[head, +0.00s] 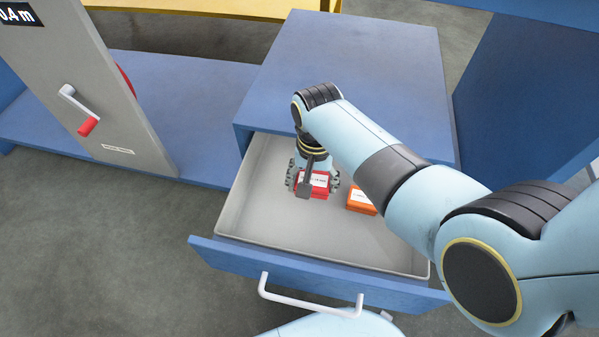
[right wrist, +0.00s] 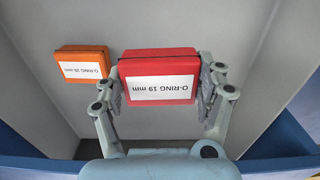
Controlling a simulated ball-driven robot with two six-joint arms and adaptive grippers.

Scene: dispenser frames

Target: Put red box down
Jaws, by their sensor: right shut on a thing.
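The red box (head: 319,179) has a white label and is inside the open drawer (head: 258,205). In the right wrist view the red box (right wrist: 160,68) reads "O-RING 19 mm". My right gripper (head: 313,181) reaches down into the drawer. Its fingers (right wrist: 163,92) press on both sides of the red box. I cannot tell whether the box touches the drawer floor. My left gripper is not in view.
An orange box (head: 360,199), labelled "O-RING 25 mm" in the right wrist view (right wrist: 82,66), lies in the drawer right of the red box. The drawer's left and front floor is bare. A grey panel with a red-handled crank (head: 88,126) stands at left.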

